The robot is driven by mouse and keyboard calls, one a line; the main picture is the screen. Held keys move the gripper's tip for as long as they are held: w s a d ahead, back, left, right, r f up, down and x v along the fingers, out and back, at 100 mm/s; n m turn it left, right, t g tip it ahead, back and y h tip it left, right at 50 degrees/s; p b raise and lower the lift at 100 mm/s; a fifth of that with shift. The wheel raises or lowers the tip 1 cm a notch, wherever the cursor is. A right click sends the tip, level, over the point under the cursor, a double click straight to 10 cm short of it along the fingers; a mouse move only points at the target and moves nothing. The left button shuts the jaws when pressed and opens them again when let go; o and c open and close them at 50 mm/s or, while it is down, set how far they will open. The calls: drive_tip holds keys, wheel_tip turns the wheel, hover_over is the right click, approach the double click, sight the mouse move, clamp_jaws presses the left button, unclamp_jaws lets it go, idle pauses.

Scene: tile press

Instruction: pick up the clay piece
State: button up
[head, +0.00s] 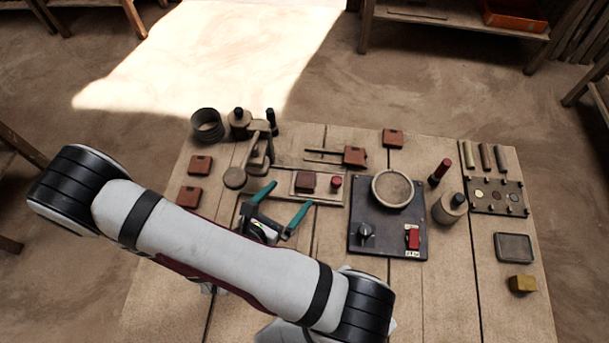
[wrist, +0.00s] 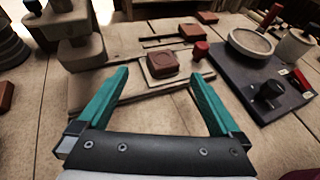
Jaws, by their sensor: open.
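A dark red-brown block (head: 305,180), which looks like the clay piece, sits on a pale square plate on a wooden base board (head: 330,198). It also shows in the wrist view (wrist: 163,63), just beyond the fingertips and roughly centred between them. My gripper (head: 290,195) has two teal fingers spread wide, with nothing between them. In the wrist view, the gripper (wrist: 158,76) points at the block from the near side, apart from it. A red knob (head: 336,181) stands right of the block on the same board.
A grey-brown press (head: 257,150) stands close left of the block. A dark control panel (head: 386,240) with a round dish (head: 393,189) is at right. Several orange-brown tiles lie around, one at the left (head: 200,165). The table's near right is mostly clear.

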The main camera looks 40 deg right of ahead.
sight(304, 183)
drive_tip(key=x, duration=0.4)
drive_tip(key=shift+s+d+f, duration=0.15)
drive_tip(key=shift+s+d, duration=0.15)
drive_tip(key=shift+d, duration=0.2)
drive_tip(key=shift+w+d+f, duration=0.15)
drive_tip(key=shift+w+d, duration=0.05)
drive_tip(key=shift+d, duration=0.1)
clamp_jaws()
